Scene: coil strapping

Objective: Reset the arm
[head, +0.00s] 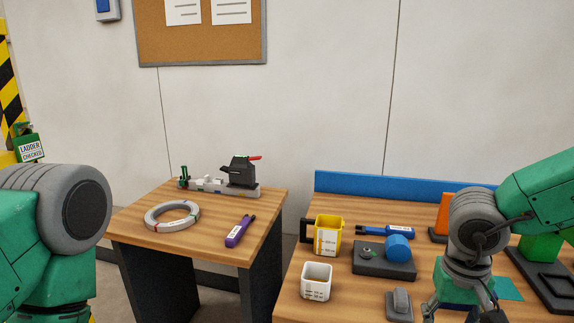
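My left arm (70,215) comes in at the left edge, and its gripper is outside the view. My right arm (540,195) comes in from the right. My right gripper (465,312) points down over the right workbench near the bottom edge, with its fingers spread apart. The fingertips are partly cut off by the frame, and I see nothing held between them. A pale grey coil (158,224) with red marks lies flat on the left bench, apart from both arms. A dark strapping device (238,172) on a pale base stands behind it. A purple tool (238,233) lies near the right edge.
The right bench (345,292) holds a yellow cup (328,236), a white cup (316,284), a dark fixture with a blue knob (398,248), a blue tool (385,231) and a small grey block (399,304). A teal sheet (509,288) and green block (540,247) are near my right arm.

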